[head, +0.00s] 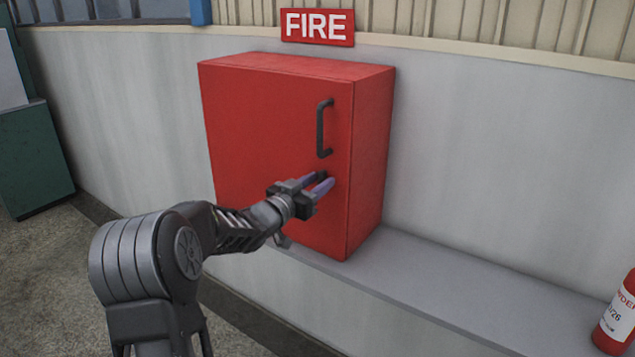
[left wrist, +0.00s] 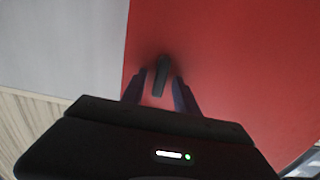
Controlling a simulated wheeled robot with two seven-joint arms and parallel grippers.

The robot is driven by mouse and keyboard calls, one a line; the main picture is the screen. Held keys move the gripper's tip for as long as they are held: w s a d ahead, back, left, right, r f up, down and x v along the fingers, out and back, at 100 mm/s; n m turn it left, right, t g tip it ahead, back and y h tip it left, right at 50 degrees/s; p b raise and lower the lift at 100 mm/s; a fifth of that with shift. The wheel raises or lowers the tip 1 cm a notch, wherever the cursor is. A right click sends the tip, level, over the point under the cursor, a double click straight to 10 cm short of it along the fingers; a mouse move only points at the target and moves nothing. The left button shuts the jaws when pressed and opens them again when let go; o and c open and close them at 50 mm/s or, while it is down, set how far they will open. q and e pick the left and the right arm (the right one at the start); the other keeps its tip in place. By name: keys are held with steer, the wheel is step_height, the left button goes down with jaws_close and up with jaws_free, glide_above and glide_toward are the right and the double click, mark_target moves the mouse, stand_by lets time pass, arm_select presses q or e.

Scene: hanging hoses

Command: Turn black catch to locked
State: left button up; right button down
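The red fire cabinet (head: 270,130) is on the wall ledge with its door closed. A dark vertical handle (head: 323,128) is on the door's right side. The black catch (left wrist: 161,76) shows in the left wrist view as a small dark lever standing on the red door. My left gripper (head: 326,181) is at the door below the handle, its fingers pointing at the door. In the left wrist view the fingers (left wrist: 160,95) are apart, one on each side of the catch, with gaps showing. In the head view the gripper mostly hides the catch. My right gripper is not in view.
A FIRE sign (head: 317,27) is on the wall above the cabinet. A grey ledge (head: 440,280) runs along the wall, with a red extinguisher (head: 617,322) at the far right. A green cabinet (head: 35,160) stands at the left.

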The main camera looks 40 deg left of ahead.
arm_select(q)
steer(key=shift+c, duration=0.4)
jaws_close()
stand_by(0.4)
steer(key=shift+f+m+b, duration=0.2)
steer(key=shift+m+b, duration=0.7)
steer(key=shift+b, duration=0.3)
steer(key=shift+d+f+m+b, duration=0.1)
steer(key=shift+d+m+b, duration=0.05)
steer(key=shift+m+b, duration=3.45)
steer(key=shift+d+f+m+b, duration=0.15)
steer(key=shift+m+b, duration=2.45)
steer(key=shift+m, duration=1.9)
steer(key=shift+r, duration=0.1)
